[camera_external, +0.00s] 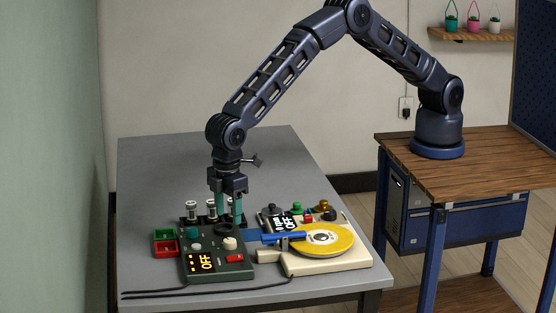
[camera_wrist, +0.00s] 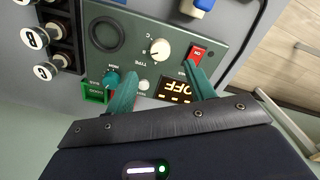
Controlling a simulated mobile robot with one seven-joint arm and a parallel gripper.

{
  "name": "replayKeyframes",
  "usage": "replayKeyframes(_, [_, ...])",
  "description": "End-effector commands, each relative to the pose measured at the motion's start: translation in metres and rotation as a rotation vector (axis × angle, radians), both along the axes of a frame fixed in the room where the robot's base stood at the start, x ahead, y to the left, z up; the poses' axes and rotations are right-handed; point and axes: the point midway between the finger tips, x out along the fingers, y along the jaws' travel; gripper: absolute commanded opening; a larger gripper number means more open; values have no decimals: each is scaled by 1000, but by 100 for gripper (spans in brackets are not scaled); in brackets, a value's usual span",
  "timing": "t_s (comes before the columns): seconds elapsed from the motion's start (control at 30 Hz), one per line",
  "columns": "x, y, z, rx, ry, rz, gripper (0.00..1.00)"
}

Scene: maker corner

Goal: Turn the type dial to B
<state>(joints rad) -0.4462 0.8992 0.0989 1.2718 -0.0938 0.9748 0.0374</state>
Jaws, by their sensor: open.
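The type dial is a small cream knob (camera_wrist: 160,48) on a dark green control box (camera_wrist: 128,40), with small letters around it. Its pointer is too small to read surely. It also shows in the external view as a cream knob (camera_external: 230,243) on the box (camera_external: 218,267). My gripper (camera_external: 229,221) points down with two teal fingers, above the back part of the box. In the wrist view the open fingers (camera_wrist: 160,72) are apart, with the dial between and just beyond their tips. Nothing is held. The box's display (camera_wrist: 174,91) reads OFF.
The box also has a teal knob (camera_wrist: 111,79) and a red switch (camera_wrist: 198,52). White-capped cylinders (camera_external: 212,208) stand in a rack behind. A cream device with a yellow disc (camera_external: 330,239) is at right; green (camera_external: 163,235) and red bins (camera_external: 165,248) at left. The table's back is clear.

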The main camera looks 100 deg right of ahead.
Motion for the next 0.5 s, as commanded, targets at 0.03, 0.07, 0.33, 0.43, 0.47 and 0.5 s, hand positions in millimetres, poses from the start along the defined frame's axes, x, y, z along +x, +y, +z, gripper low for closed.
replayKeyframes(0.03, [0,0,9,0,-1,0,54])
replayKeyframes(0.07, [0,0,13,0,-1,0,54])
replayKeyframes(0.33, [0,0,30,0,1,0,54])
replayKeyframes(0.43, [0,0,30,0,1,0,54])
replayKeyframes(0.47, [0,0,30,0,1,0,54])
replayKeyframes(0.5, [0,0,30,0,1,0,54])
